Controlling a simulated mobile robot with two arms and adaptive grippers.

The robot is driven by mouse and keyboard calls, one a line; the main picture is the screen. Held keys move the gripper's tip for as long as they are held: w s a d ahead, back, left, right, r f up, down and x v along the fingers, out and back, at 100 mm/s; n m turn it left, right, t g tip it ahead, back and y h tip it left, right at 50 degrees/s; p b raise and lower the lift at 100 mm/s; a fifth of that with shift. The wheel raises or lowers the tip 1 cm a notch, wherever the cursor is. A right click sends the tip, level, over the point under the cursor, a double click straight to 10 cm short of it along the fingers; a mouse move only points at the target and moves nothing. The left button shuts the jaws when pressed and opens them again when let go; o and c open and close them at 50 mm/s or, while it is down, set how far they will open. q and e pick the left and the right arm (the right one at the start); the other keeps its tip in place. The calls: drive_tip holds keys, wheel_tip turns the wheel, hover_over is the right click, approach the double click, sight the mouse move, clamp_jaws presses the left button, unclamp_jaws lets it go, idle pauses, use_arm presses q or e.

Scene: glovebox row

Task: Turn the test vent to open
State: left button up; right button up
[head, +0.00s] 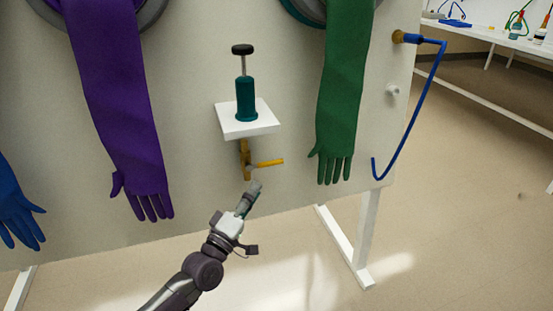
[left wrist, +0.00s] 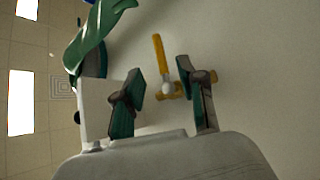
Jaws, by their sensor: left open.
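The test vent is a brass valve (head: 246,165) on the pale panel, just below a small white shelf. Its yellow lever (head: 268,163) sticks out to the right, roughly level in the head view. In the left wrist view the lever (left wrist: 160,52) shows beyond the gap between my fingers, with the brass valve body (left wrist: 172,96) partly behind a finger. My left gripper (head: 254,187) is just below the valve in the head view, and no contact shows. In the left wrist view the gripper (left wrist: 160,82) is open, with nothing held between its fingers. My right gripper is not in view.
A teal hand pump (head: 246,100) stands on the white shelf (head: 230,127) above the valve. A purple glove (head: 115,95) hangs to the left and a green glove (head: 341,95) to the right. A blue hose (head: 424,100) loops at the panel's right edge.

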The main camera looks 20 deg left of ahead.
sight(273, 163)
use_arm(q)
drive_tip(key=b+x, duration=0.1)
drive_tip(key=x, duration=0.8)
drive_tip(key=shift+w+d, duration=0.1)
drive_tip(key=shift+w, duration=0.2)
drive_tip(key=shift+w+d+r, duration=0.15)
drive_tip(key=shift+w+r, duration=0.1)
drive_tip(key=shift+w, duration=0.15)
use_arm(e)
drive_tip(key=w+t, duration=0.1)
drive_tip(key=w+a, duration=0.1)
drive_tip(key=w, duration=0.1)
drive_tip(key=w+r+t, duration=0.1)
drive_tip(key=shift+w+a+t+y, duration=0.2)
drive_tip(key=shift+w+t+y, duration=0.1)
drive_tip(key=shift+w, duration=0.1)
use_arm(q)
clamp_jaws()
